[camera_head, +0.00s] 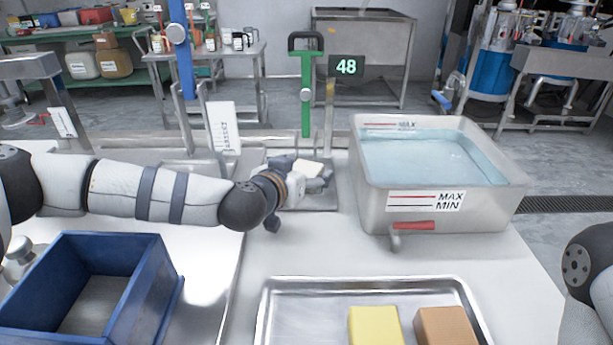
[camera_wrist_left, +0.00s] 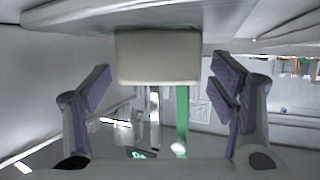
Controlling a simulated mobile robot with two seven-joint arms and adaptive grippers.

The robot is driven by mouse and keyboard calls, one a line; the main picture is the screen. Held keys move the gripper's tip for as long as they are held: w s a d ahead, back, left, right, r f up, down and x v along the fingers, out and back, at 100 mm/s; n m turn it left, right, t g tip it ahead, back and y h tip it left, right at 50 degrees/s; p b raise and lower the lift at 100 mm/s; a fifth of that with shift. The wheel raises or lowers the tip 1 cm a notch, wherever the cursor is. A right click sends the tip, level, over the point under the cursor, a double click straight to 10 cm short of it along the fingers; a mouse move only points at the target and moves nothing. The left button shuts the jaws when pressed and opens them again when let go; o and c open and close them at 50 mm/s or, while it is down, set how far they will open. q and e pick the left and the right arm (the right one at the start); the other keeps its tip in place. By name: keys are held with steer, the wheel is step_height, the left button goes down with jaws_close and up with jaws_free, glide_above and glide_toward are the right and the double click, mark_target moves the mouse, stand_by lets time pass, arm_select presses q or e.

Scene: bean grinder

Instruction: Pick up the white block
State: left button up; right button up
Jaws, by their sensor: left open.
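The white block (camera_head: 307,168) is cream-white and sits at the metal plate of the weighing stand, partly hidden by my left gripper (camera_head: 318,180). In the left wrist view the block (camera_wrist_left: 158,56) shows at the top middle, between the two fingers. My left gripper (camera_wrist_left: 160,82) is open, with a visible gap between the block and each finger. Whether the block rests flat on the plate is hidden. My right gripper is out of view; only part of my right arm shows at the right edge.
A green post with a black handle (camera_head: 305,42) and a display reading 48 (camera_head: 346,67) stand behind the block. A water tank (camera_head: 375,205) is to the right. A blue bin (camera_head: 150,285) is at front left. A tray (camera_head: 290,290) holds yellow (camera_head: 376,326) and brown (camera_head: 447,326) blocks.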

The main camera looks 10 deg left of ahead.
arm_select(q)
steer(key=shift+w+d+f, duration=0.15)
steer(key=shift+w+f, duration=0.35)
steer(key=shift+w, duration=0.1)
steer(key=shift+w+r, duration=0.15)
steer(key=shift+r, duration=0.15)
steer(key=c, duration=1.5)
